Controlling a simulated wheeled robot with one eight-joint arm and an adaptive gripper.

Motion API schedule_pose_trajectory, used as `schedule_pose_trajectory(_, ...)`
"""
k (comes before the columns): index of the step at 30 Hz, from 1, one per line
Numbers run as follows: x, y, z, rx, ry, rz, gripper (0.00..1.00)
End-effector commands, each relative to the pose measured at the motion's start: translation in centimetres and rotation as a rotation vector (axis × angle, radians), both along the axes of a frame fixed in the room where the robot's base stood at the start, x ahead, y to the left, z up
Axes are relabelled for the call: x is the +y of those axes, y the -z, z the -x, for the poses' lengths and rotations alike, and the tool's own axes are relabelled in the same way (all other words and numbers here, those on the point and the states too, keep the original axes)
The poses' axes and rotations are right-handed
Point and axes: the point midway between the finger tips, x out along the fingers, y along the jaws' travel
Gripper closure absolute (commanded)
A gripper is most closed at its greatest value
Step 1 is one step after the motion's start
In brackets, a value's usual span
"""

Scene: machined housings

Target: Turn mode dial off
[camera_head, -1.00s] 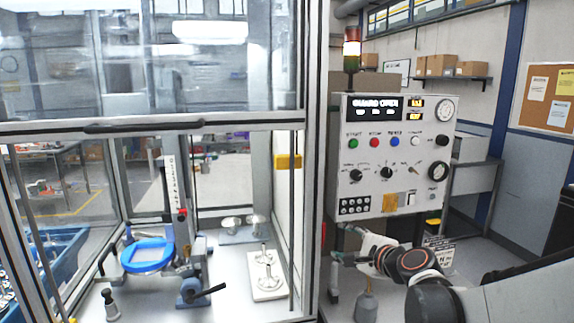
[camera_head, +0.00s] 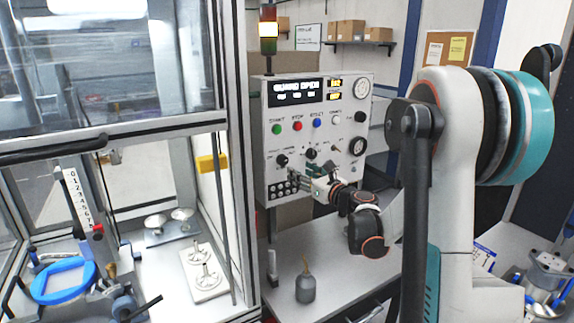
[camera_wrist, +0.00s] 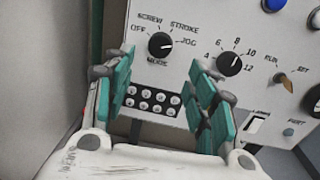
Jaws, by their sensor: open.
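The mode dial (camera_wrist: 160,44) is a black round knob on the grey control panel, with OFF, SCREW, STROKE and JOG-like labels around it. Its white pointer mark points right, toward the last label. In the head view the mode dial (camera_head: 282,160) sits at the panel's lower left. My gripper (camera_wrist: 160,95) is open, with its teal fingers spread left and right below the dial and nothing between them. In the head view my gripper (camera_head: 303,176) is in front of the lower panel, right of and below the dial.
A second black dial (camera_wrist: 229,63) with numbers is right of the mode dial. A connector block (camera_wrist: 153,98) shows between my fingers. Small switches (camera_wrist: 288,131) lie further right. The guarded enclosure's frame (camera_head: 240,150) stands left of the panel.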

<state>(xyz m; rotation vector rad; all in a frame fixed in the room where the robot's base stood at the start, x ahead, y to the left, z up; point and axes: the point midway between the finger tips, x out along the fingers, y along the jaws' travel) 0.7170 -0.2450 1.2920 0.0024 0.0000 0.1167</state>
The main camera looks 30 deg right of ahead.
Motion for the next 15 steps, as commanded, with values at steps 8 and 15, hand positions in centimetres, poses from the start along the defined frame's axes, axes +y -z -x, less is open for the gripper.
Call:
schedule_pose_trajectory(8, 0.7, 0.0, -5.4, 0.0, -0.002, 0.002, 0.49)
schedule_pose_trajectory(15, 1.0, 0.0, -7.9, 0.001, 0.0, 0.002, 0.49)
